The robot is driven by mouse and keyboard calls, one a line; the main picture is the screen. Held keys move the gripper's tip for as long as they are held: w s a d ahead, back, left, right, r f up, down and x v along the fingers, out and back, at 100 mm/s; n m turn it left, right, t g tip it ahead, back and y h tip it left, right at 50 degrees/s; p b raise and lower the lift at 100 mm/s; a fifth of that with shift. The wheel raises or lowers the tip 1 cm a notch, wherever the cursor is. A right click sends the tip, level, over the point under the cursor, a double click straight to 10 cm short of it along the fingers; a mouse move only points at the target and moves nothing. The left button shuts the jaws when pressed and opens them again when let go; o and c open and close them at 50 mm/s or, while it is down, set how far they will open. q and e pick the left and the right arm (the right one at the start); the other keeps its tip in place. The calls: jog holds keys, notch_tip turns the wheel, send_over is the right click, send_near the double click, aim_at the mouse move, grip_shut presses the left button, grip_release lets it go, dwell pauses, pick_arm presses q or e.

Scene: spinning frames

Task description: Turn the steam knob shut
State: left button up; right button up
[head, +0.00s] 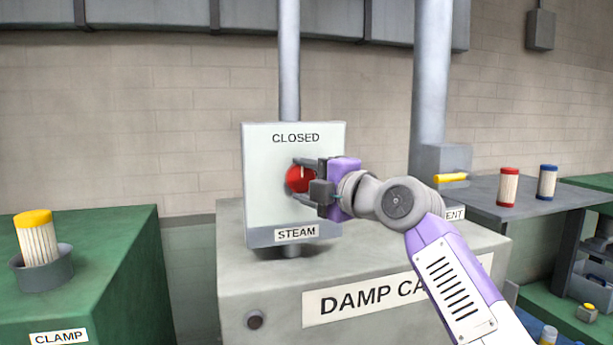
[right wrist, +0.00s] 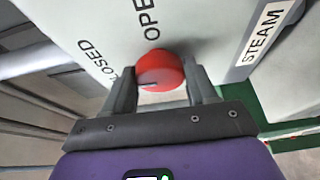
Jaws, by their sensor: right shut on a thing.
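The red round steam knob (head: 296,180) sits on a pale upright panel (head: 262,180) with "CLOSED" at its top and a "STEAM" label at its bottom. My right gripper (head: 303,180) is shut on the knob, one finger on each side. A short pale mark on the knob shows near its top, below "CLOSED". In the right wrist view the knob (right wrist: 160,68) sits between both fingers, with a dark line on its face; "OPEN" and "CLOSED" are printed on the panel. The gripper hides part of the panel's right side. My left gripper is not in view.
The panel stands on a grey cabinet (head: 262,285) labelled "DAMP CA…", partly hidden by my right arm. A green bench (head: 110,260) with a yellow-topped bobbin (head: 38,238) is at left. A grey table (head: 470,200) with red and blue bobbins is at right.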

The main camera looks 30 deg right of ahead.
jog(key=shift+f, duration=0.1)
dwell(0.4)
jog(key=o, duration=1)
jog(key=shift+a, duration=0.1)
jog(key=shift+s, duration=0.55)
jog(key=s, duration=0.2)
jog(key=s+b, duration=0.1)
jog(key=s, duration=0.1)
jog(key=s+d+b, duration=0.1)
jog(key=s, duration=0.1)
jog(key=shift+s+d, duration=0.1)
jog(key=shift+s, duration=0.15)
